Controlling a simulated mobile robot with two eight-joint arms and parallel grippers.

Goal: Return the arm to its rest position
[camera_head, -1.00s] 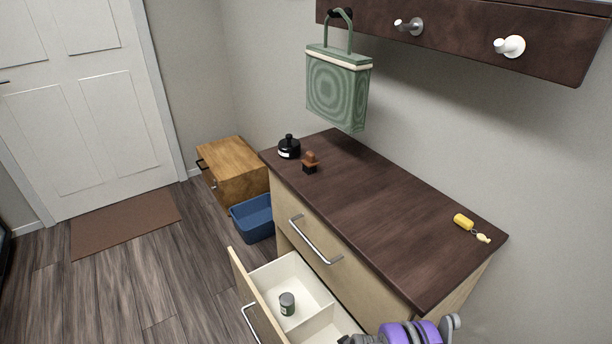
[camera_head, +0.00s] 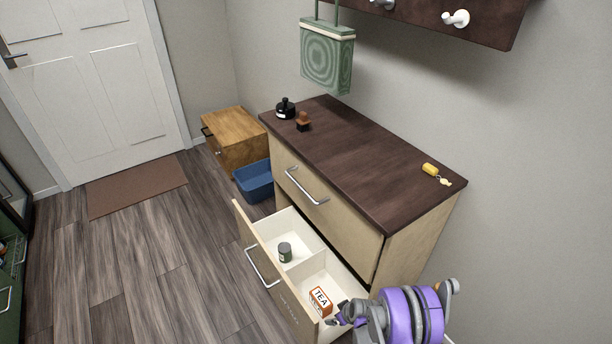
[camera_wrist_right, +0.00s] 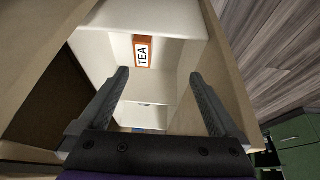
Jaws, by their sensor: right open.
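My right gripper (camera_wrist_right: 158,80) is open and empty in the right wrist view, with its two dark fingers apart. In the head view my purple and grey right arm comes in at the bottom right, and the gripper (camera_head: 343,314) is at the near end of the open lower drawer (camera_head: 268,252). An orange and white tea box (camera_head: 320,301) lies in the drawer's near compartment, close to the gripper. The tea box (camera_wrist_right: 143,52) also shows ahead of the fingers in the wrist view, apart from them. My left gripper is not in view.
A dark-topped cabinet (camera_head: 352,150) holds a black bottle (camera_head: 285,108), a brown stamp (camera_head: 303,121) and a yellow key fob (camera_head: 430,169). A small can (camera_head: 285,252) stands in the far drawer compartment. A blue bin (camera_head: 254,181) sits beside the cabinet. The floor at left is clear.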

